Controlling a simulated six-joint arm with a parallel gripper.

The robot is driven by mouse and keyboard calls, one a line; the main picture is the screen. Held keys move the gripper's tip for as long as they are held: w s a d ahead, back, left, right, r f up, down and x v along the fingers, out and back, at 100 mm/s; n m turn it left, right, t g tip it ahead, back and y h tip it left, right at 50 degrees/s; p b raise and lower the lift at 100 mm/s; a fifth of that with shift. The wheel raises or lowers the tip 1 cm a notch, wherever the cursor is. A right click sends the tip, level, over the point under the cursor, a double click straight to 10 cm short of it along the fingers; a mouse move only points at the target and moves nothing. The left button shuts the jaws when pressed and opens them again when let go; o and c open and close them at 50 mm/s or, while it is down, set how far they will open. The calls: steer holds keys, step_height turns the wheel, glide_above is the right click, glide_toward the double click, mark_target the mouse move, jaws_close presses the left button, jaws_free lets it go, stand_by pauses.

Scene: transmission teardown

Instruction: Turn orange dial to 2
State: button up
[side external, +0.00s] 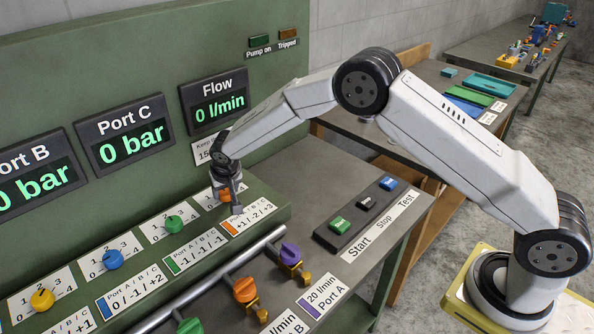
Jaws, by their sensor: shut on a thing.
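The orange dial (223,193) is at the right end of the row of dials on the sloped green panel. My gripper (229,199) reaches down over it from above, with its fingers shut around it. The gripper hides most of the dial and much of its white number plate, so I cannot tell which number it points to. The orange-marked label (247,220) in front of it reads +1 / -2 / +3.
Green (174,224), blue (112,259) and yellow (42,299) dials stand to the left. In front, a pipe carries purple (289,252), orange (245,290) and green valve knobs. Start, Stop and Test buttons (362,211) sit right. The flow display (219,107) reads 0 l/min.

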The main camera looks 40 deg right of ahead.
steer(key=shift+m+h, duration=0.3)
steer(key=shift+m, duration=0.5)
steer(key=o, duration=1.3)
steer(key=shift+r, duration=0.15)
steer(key=shift+v, duration=3.75)
steer(key=s+d+n, duration=0.1)
steer(key=s+d, duration=0.3)
steer(key=s, duration=0.6)
steer(key=s+d+r+n+g+y, duration=0.1)
steer(key=s+d, duration=0.3)
steer(key=s, duration=0.6)
steer(key=s+d+r+n, duration=0.1)
steer(key=s+d, duration=0.4)
steer(key=s, duration=0.5)
steer(key=shift+s+d+n+g+y, duration=0.1)
steer(key=shift+n+g+y, duration=0.3)
steer(key=shift+n, duration=0.4)
